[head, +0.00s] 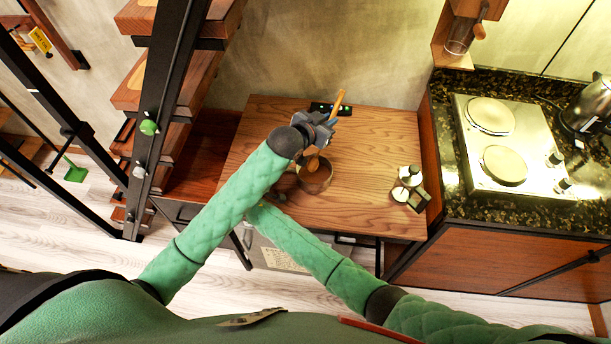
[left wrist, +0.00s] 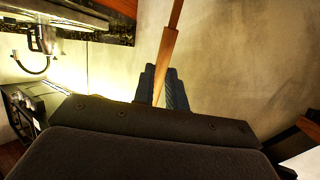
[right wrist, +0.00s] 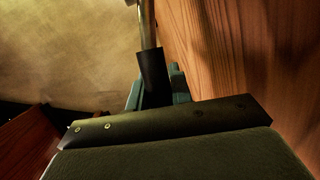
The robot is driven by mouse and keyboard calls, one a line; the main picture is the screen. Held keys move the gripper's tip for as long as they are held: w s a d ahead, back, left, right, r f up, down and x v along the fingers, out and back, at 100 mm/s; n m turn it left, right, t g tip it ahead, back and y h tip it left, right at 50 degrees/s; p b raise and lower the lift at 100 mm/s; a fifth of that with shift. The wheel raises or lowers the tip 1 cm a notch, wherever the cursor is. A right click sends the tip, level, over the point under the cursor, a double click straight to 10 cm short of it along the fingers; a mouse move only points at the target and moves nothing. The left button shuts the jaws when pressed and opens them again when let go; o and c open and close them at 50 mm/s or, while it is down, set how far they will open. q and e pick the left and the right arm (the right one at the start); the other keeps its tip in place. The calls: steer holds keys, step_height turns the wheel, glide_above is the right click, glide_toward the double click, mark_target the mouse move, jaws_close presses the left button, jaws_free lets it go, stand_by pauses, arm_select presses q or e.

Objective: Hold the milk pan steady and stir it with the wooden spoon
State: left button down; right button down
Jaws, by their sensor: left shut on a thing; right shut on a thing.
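The milk pan (head: 317,178), a small brownish pot, stands on the wooden table (head: 375,135). The wooden spoon (head: 338,102) slants up out of it, its lower part within the pan's rim. My left gripper (head: 318,130) is above the pan, shut on the spoon's handle; the handle also shows between its fingers in the left wrist view (left wrist: 166,62). My right gripper (right wrist: 158,90) is shut on the pan's handle (right wrist: 150,66), a dark sleeve on a metal rod. The pan's inside is mostly hidden.
A black device with green lights (head: 330,108) lies at the table's back edge. A small metal-and-white item (head: 408,180) and a dark box (head: 418,200) stand at the right. Beyond are a hob (head: 515,145) and kettle (head: 590,105). Stairs (head: 165,90) rise at left. The table's right middle is clear.

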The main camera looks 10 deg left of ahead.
arm_select(q)
step_height(320, 180, up, 5)
stand_by(0.8)
arm_select(e)
steer(key=c, duration=1.2)
jaws_free()
steer(key=shift+o, duration=0.2)
steer(key=shift+f, duration=0.1)
